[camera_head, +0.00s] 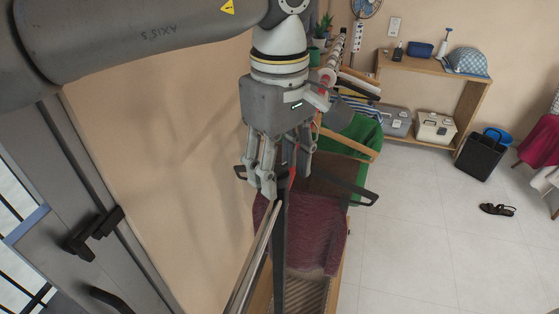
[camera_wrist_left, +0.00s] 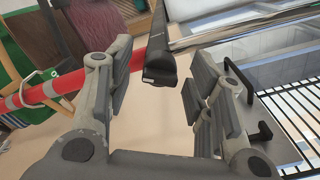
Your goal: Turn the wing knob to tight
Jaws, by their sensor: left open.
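My left gripper (camera_head: 281,180) hangs down from the arm in the head view, with its fingers apart around the upper part of a dark upright post (camera_head: 280,255). In the left wrist view the left gripper (camera_wrist_left: 158,90) is open, and the blunt black end of a bar (camera_wrist_left: 160,65) shows between its fingers without clear contact. I cannot make out the wing knob for certain; the fingers may hide it in the head view. A red rod (camera_wrist_left: 70,82) passes behind the left finger in the wrist view. My right gripper is not in view.
A maroon cloth (camera_head: 315,235) lies below the gripper, with dark bracket arms (camera_head: 350,190) nearby. A grey door (camera_head: 95,220) is at left. The tiled floor (camera_head: 410,250) at right is mostly clear.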

